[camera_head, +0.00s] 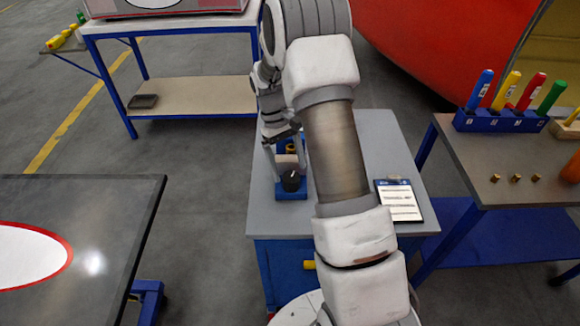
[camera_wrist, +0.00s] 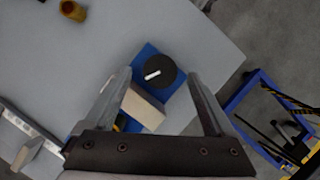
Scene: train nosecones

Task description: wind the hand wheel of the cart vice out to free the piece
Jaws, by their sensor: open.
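The cart vice (camera_head: 290,193) is a small blue fixture on the grey cart top, and its blue base also shows in the wrist view (camera_wrist: 179,103). Its black round hand wheel (camera_wrist: 160,64) has a short white handle (camera_wrist: 152,75) and faces the wrist camera. In the head view the wheel (camera_head: 291,183) is at the near end of the vice. A beige block-like piece (camera_wrist: 143,108) lies beside the wheel, partly hidden by my gripper. My gripper (camera_wrist: 157,76) is open, its fingers on either side of the wheel in the picture. I cannot tell whether they touch it.
A clipboard (camera_head: 399,200) lies on the right of the cart top (camera_head: 375,135). A brown-yellow cylinder (camera_wrist: 73,10) stands on the top. A dark table (camera_head: 130,220) is at left, and a bench (camera_head: 500,155) with coloured-handled tools (camera_head: 515,95) at right.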

